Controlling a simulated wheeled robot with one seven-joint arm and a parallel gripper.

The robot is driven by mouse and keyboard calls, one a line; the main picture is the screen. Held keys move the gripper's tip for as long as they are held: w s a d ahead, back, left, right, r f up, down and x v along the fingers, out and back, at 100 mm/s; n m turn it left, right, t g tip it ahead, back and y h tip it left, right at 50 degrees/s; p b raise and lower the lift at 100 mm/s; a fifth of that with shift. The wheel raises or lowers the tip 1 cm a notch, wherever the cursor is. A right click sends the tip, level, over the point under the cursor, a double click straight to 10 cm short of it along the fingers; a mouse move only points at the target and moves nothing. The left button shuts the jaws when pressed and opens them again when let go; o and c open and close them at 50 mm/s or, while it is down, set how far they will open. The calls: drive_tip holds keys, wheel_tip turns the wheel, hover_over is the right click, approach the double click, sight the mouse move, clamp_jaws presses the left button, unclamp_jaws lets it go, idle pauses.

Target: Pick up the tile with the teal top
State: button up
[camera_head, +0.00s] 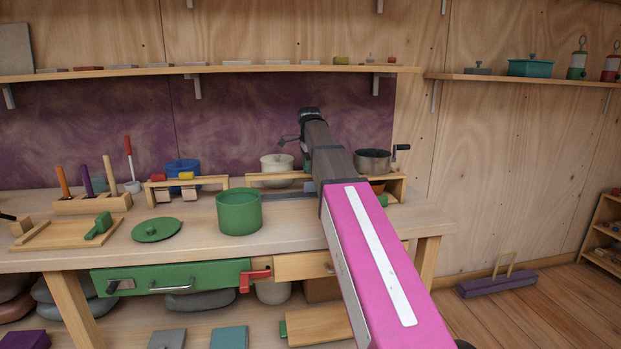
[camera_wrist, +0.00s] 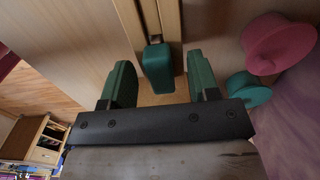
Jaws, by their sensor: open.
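In the wrist view my gripper (camera_wrist: 158,75) has its two green fingers apart. A dark teal-green block (camera_wrist: 157,68) shows between them, with clear space on both sides, at the end of a pair of wooden rails (camera_wrist: 150,18). I cannot tell whether this block is a tile. In the head view my pink and grey arm reaches over the right part of the workbench and hides the fingers. A flat tile with a teal top (camera_head: 229,338) lies low under the bench, beside a grey tile (camera_head: 167,339).
The workbench (camera_head: 190,222) holds a green pot (camera_head: 239,212), a green lid (camera_head: 157,230) and a peg rack (camera_head: 92,204). A green drawer (camera_head: 170,278) is below its top. In the wrist view a pink round object (camera_wrist: 280,42) and a teal one (camera_wrist: 248,90) stand to the right.

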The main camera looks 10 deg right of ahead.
drive_tip(key=c, duration=0.9)
wheel_tip(320, 180, up, 10)
drive_tip(key=shift+f, duration=0.1)
drive_tip(key=shift+r, duration=0.25)
drive_tip(key=shift+r, duration=0.3)
idle(0.4)
